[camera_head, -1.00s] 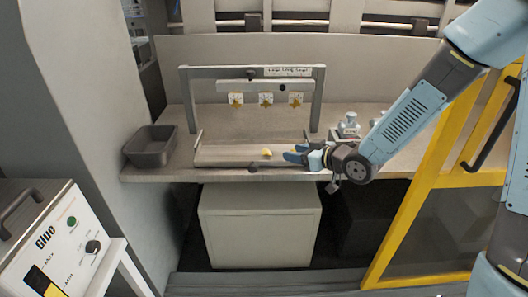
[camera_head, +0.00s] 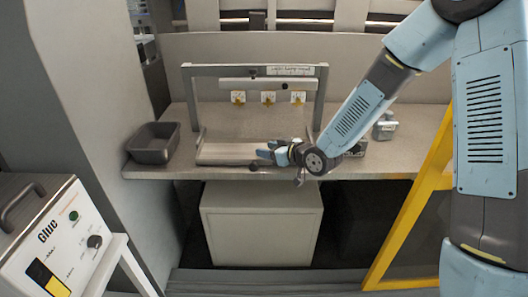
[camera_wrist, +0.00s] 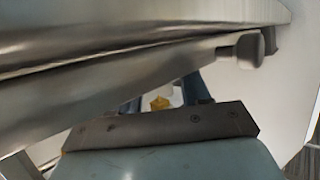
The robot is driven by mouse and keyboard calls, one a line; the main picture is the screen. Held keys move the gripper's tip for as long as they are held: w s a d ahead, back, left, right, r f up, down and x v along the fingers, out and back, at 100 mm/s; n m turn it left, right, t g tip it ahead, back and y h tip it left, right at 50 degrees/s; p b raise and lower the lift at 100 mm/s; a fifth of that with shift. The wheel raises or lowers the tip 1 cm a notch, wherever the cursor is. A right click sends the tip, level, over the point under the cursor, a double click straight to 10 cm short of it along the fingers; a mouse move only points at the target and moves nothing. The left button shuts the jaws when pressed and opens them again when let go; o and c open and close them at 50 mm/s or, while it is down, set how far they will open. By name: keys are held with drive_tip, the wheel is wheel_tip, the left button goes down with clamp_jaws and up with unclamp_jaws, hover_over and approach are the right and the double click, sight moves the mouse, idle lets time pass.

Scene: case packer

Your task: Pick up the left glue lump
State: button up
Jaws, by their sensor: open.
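My gripper (camera_head: 264,150) is open over the right part of the low plate (camera_head: 225,154) on the bench, its blue fingers pointing left. No glue lump shows clearly on the plate in the head view; my gripper covers the spot where a small yellow lump lay. In the wrist view, my gripper's dark fingers (camera_wrist: 165,95) stand apart, with a small orange-yellow piece (camera_wrist: 160,103) between them in line of sight. I cannot tell whether it is a lump, or whether the fingers touch it.
A grey bin (camera_head: 152,148) sits on the bench at left. A metal part (camera_head: 384,127) stands at right. A glue unit (camera_head: 50,240) is at front left.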

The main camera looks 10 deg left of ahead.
drive_tip(key=shift+w+d, duration=0.2)
drive_tip(key=shift+d, duration=0.1)
drive_tip(key=shift+c, duration=0.9)
drive_tip(key=c, duration=0.6)
drive_tip(key=shift+o, duration=0.2)
